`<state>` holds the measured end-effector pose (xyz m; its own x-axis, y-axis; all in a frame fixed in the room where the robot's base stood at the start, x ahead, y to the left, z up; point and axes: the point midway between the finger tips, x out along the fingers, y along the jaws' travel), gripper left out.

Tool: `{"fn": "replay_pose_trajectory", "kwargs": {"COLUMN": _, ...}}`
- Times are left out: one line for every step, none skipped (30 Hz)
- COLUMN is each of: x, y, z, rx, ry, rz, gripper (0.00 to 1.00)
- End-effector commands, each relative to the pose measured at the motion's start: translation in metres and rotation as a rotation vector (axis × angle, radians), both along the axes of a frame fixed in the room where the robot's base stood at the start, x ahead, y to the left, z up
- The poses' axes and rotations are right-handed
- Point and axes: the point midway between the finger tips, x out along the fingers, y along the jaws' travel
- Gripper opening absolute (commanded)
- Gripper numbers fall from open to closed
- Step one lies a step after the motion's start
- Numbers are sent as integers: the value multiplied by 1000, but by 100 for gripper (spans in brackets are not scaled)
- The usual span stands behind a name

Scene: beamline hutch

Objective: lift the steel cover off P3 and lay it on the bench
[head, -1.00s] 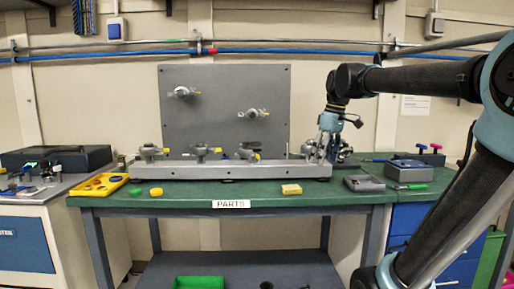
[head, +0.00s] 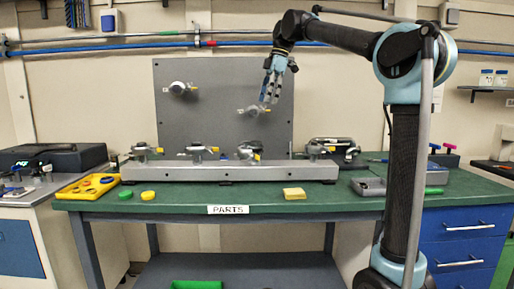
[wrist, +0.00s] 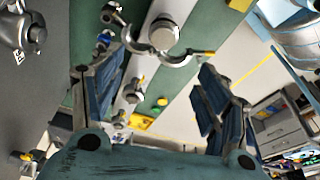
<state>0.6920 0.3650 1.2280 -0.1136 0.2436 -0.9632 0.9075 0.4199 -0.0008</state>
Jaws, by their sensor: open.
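Several steel port fittings with yellow-tipped clamps stand along a grey rail (head: 225,171) on the green bench (head: 330,201). The third fitting from the left (head: 249,150) is nearest below my gripper (head: 268,102). No P3 label is readable. In the wrist view a round steel cover (wrist: 164,33) sits with an opened, two-armed clamp (wrist: 180,58) around its near side. My gripper (wrist: 160,75) is open and empty. Its blue-padded fingers are spread to either side of that view, well above the rail and apart from the cover.
A grey upright panel (head: 220,92) with two fittings stands behind the rail. A yellow tray (head: 90,187), a yellow block (head: 294,192) and a grey box (head: 368,187) lie on the bench. Bare green bench shows along the front.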

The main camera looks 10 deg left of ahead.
Motion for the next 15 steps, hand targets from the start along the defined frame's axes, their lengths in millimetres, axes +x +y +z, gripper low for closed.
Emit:
{"fn": "replay_pose_trajectory", "kwargs": {"x": -1, "y": 2, "z": -7, "rx": 0, "ry": 0, "rz": 2, "gripper": 68}}
{"fn": "replay_pose_trajectory", "kwargs": {"x": -2, "y": 4, "z": -12, "rx": 0, "ry": 0, "rz": 2, "gripper": 68}}
{"fn": "replay_pose_trajectory", "kwargs": {"x": -3, "y": 6, "z": -19, "rx": 0, "ry": 0, "rz": 2, "gripper": 68}}
{"fn": "replay_pose_trajectory", "kwargs": {"x": -4, "y": 7, "z": -24, "rx": 0, "ry": 0, "rz": 2, "gripper": 68}}
{"fn": "replay_pose_trajectory", "kwargs": {"x": -5, "y": 9, "z": -29, "rx": 0, "ry": 0, "rz": 2, "gripper": 68}}
{"fn": "replay_pose_trajectory", "kwargs": {"x": -6, "y": 11, "z": -36, "rx": 0, "ry": 0, "rz": 3, "gripper": 68}}
{"fn": "replay_pose_trajectory", "kwargs": {"x": -7, "y": 12, "z": -41, "rx": 0, "ry": 0, "rz": 3, "gripper": 68}}
{"fn": "replay_pose_trajectory", "kwargs": {"x": -8, "y": 14, "z": -46, "rx": 0, "ry": -1, "rz": 3, "gripper": 68}}
{"fn": "replay_pose_trajectory", "kwargs": {"x": -8, "y": 15, "z": -53, "rx": 0, "ry": -1, "rz": 3, "gripper": 68}}
{"fn": "replay_pose_trajectory", "kwargs": {"x": -9, "y": 17, "z": -58, "rx": 0, "ry": -1, "rz": 3, "gripper": 68}}
{"fn": "replay_pose_trajectory", "kwargs": {"x": -10, "y": 18, "z": -63, "rx": 0, "ry": -1, "rz": 3, "gripper": 68}}
{"fn": "replay_pose_trajectory", "kwargs": {"x": -10, "y": 20, "z": -70, "rx": -1, "ry": -1, "rz": 3, "gripper": 68}}
{"fn": "replay_pose_trajectory", "kwargs": {"x": -11, "y": 21, "z": -75, "rx": -1, "ry": -1, "rz": 3, "gripper": 68}}
{"fn": "replay_pose_trajectory", "kwargs": {"x": -12, "y": 23, "z": -80, "rx": -1, "ry": -1, "rz": 3, "gripper": 68}}
{"fn": "replay_pose_trajectory", "kwargs": {"x": -13, "y": 24, "z": -86, "rx": -1, "ry": -1, "rz": 2, "gripper": 68}}
